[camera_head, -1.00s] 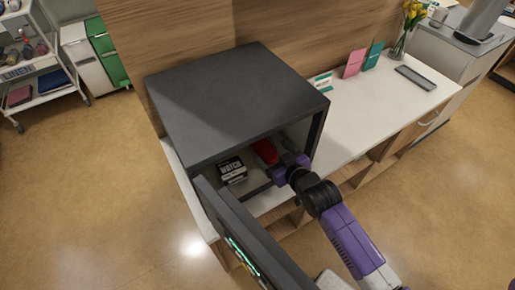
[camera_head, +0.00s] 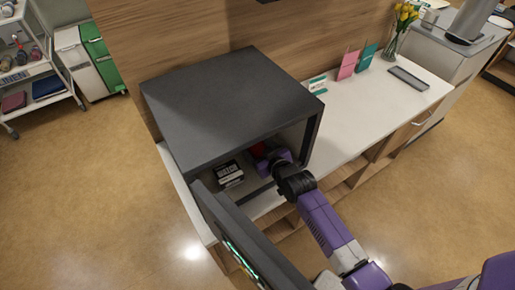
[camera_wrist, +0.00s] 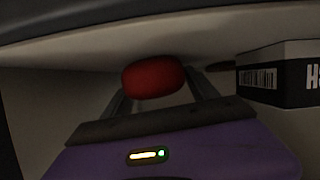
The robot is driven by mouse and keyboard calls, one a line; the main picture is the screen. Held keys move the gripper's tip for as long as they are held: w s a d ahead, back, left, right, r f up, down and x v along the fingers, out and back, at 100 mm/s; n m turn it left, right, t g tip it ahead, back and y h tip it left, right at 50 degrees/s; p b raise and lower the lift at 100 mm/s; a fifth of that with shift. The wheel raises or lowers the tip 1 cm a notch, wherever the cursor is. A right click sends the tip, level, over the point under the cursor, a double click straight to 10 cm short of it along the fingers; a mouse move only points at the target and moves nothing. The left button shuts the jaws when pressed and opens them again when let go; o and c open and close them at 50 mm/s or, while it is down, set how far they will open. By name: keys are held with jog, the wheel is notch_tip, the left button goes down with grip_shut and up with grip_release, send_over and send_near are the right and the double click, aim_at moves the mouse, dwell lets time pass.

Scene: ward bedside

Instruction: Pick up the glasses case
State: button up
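The glasses case is a red, rounded thing (camera_head: 258,149) inside the open dark safe (camera_head: 232,95), mostly hidden behind my gripper in the head view. In the wrist view the red case (camera_wrist: 153,77) lies straight ahead, between the two fingers. My gripper (camera_wrist: 160,88) is open, with one finger on each side of the case. I cannot tell whether either finger touches it. The case appears to rest on the safe's floor.
The safe's door (camera_head: 240,232) hangs open at the left. The safe's roof is close above my gripper.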

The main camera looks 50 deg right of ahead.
jog(key=c, duration=1.1)
jog(key=shift+r, duration=0.1)
